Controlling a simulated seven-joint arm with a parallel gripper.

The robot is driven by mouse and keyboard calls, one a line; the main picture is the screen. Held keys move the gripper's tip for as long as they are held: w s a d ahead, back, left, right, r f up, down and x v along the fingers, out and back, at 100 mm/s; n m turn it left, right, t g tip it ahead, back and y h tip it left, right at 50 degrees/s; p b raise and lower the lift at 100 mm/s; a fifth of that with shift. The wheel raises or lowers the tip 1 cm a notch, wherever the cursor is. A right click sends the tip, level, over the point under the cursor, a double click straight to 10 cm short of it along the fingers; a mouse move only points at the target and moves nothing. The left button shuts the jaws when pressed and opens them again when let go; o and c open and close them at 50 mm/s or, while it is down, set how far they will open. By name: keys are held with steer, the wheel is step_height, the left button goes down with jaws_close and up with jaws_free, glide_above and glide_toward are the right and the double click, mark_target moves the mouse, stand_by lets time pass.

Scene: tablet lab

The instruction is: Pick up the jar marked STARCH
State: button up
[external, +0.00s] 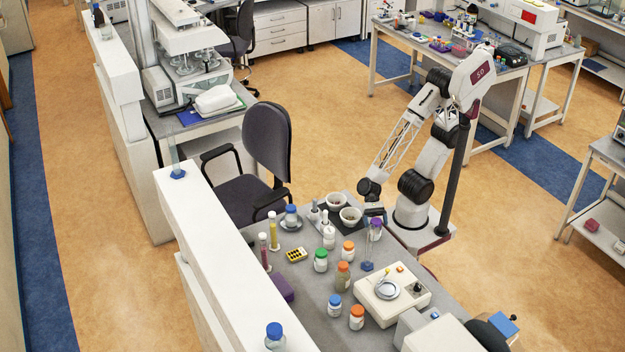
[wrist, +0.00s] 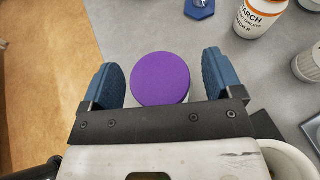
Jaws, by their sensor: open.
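The jar marked STARCH (wrist: 260,18) is white with dark lettering, only partly in view at the top right of the wrist view; "ARCH" can be read. It appears to be the orange-lidded white jar (external: 347,254) in the external view, where its label is too small to read. My gripper (wrist: 161,82) is open, its blue fingers on either side of a purple round lid (wrist: 160,78). The purple-lidded jar (external: 376,226) also shows just below my gripper (external: 374,212) in the external view. Whether the fingers touch it, I cannot tell. The STARCH jar is outside the fingers.
A blue hexagonal base (wrist: 200,7) stands near the purple lid. A ribbed whitish object (wrist: 308,66) is at the right. Open floor (wrist: 40,70) lies beyond the bench edge.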

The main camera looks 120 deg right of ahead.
steer(key=c, duration=1.1)
steer(key=shift+c, duration=0.2)
steer(key=shift+r, duration=0.25)
steer(key=c, duration=0.3)
steer(key=shift+r, duration=0.65)
steer(key=shift+c, duration=0.2)
steer(key=shift+s+r, duration=0.15)
steer(key=shift+r, duration=0.8)
steer(key=s+d, duration=0.3)
steer(key=s, duration=0.4)
steer(key=s+d+r, duration=0.1)
steer(key=s+d, duration=0.2)
steer(key=s, duration=0.4)
steer(key=shift+s+r, duration=0.15)
steer(key=shift+r, duration=0.05)
steer(key=shift+d, duration=0.1)
